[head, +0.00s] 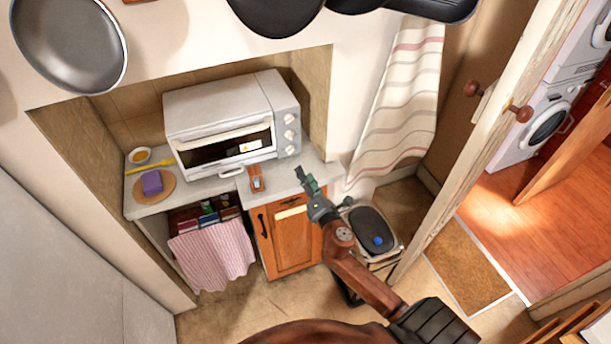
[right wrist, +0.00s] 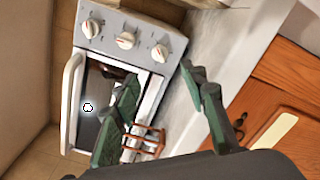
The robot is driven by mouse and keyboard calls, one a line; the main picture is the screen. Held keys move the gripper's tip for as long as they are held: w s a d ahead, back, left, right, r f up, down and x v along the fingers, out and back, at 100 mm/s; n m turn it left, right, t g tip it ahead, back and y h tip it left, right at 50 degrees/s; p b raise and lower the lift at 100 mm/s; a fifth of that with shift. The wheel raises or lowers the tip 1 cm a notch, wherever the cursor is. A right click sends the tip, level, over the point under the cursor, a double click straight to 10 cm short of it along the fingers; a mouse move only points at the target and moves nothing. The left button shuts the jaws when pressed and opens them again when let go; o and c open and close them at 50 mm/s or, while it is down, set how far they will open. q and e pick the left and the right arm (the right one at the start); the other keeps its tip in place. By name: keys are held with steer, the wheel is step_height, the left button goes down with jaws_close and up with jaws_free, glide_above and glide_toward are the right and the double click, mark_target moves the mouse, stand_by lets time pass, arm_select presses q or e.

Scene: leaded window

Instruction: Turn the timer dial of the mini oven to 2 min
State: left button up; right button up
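The white mini oven (head: 218,108) stands on the counter in the alcove with its glass door shut. Its right-hand panel carries three round knobs in a column, a top one (head: 290,118), a middle one (head: 289,134) and a bottom one (head: 290,149). In the right wrist view they form a slanting row of knobs (right wrist: 126,40) with red marks; which is the timer dial, and its scale, cannot be read. My right gripper (head: 307,179) is open and empty, below and apart from the knobs; its spread fingers (right wrist: 162,80) show in the wrist view. My left gripper is out of view.
A small orange-brown object (head: 256,181) lies on the counter (head: 205,188) before the oven. A purple sponge (head: 152,183) on a round board and a small bowl (head: 139,155) are at left. A pedal bin (head: 372,228) stands right of the wooden cabinet (head: 290,240).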

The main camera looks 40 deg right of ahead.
mark_target(293, 151)
steer(key=w+p, duration=0.1)
steer(key=p, duration=0.1)
steer(key=w+n+p, duration=0.1)
steer(key=w+p, duration=0.1)
steer(key=shift+w+d+r, duration=0.15)
steer(key=shift+w+r, duration=0.05)
steer(key=shift+r, duration=0.2)
steer(key=shift+w+d+p, duration=0.25)
steer(key=shift+d+p, duration=0.05)
steer(key=shift+p, duration=0.1)
steer(key=shift+w+d+f, duration=0.15)
steer(key=shift+w+d, duration=0.05)
steer(key=x, duration=0.7)
steer(key=shift+w+f, duration=0.2)
steer(key=shift+w, duration=0.1)
jaws_close()
